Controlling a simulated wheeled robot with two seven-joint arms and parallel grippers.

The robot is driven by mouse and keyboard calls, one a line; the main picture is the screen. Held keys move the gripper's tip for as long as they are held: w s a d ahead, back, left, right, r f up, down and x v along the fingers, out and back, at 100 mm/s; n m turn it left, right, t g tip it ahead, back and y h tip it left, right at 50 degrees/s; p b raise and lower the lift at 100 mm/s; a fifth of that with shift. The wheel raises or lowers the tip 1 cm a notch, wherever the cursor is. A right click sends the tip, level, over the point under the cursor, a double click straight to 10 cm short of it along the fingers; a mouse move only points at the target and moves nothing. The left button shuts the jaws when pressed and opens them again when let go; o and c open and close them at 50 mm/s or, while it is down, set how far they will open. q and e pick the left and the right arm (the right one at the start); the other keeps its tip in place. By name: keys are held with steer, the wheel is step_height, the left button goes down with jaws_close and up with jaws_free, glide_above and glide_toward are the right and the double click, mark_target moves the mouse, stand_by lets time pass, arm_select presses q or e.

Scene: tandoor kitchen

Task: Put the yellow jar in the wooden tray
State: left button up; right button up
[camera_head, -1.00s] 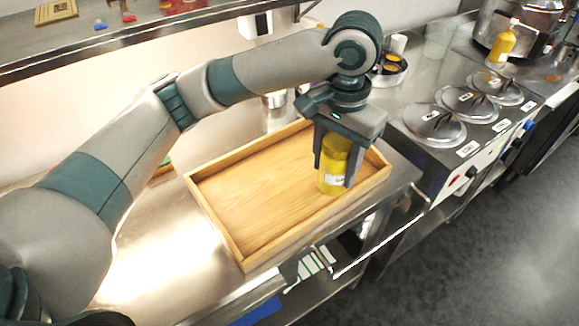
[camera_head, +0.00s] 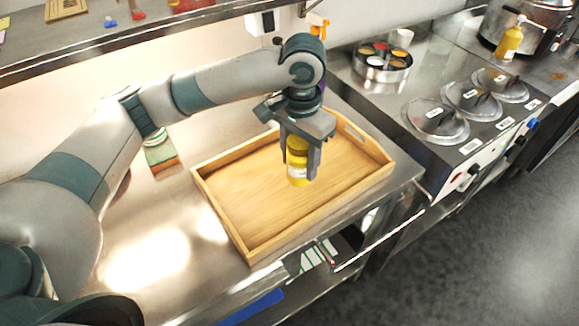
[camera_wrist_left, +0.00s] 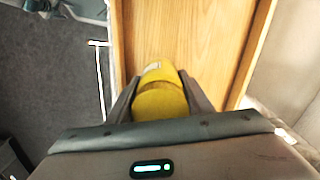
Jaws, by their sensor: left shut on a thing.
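The yellow jar (camera_head: 298,172) has a pale label and is upright between the fingers of my left gripper (camera_head: 301,160), which is shut on it. In the head view the jar is over the middle of the wooden tray (camera_head: 246,252), inside its rim. I cannot tell whether its base touches the tray floor. In the left wrist view the jar (camera_wrist_left: 160,100) shows lid first between the two fingers, with the tray floor (camera_wrist_left: 190,40) beyond it. The tray looks otherwise empty. My right gripper is not in view.
A steel counter (camera_head: 150,230) holds the tray. A green and orange sponge-like block (camera_head: 161,157) lies left of it. A shelf (camera_head: 130,33) runs above at the back left. A yellow bottle (camera_head: 509,42) is far right.

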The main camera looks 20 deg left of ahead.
mark_target(289, 160)
arm_select(q)
steer(key=shift+w+a+f, duration=0.2)
steer(key=shift+a+f, duration=0.2)
steer(key=shift+a, duration=0.25)
steer(key=shift+w+a+f, duration=0.2)
steer(key=shift+a+f, duration=0.2)
steer(key=shift+a, duration=0.25)
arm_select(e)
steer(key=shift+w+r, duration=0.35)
arm_select(q)
steer(key=shift+f+p, duration=0.8)
steer(key=shift+f, duration=1.2)
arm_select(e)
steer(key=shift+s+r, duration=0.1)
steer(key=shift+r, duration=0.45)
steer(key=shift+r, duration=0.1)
arm_select(q)
steer(key=o, duration=1.2)
steer(key=shift+f, duration=0.1)
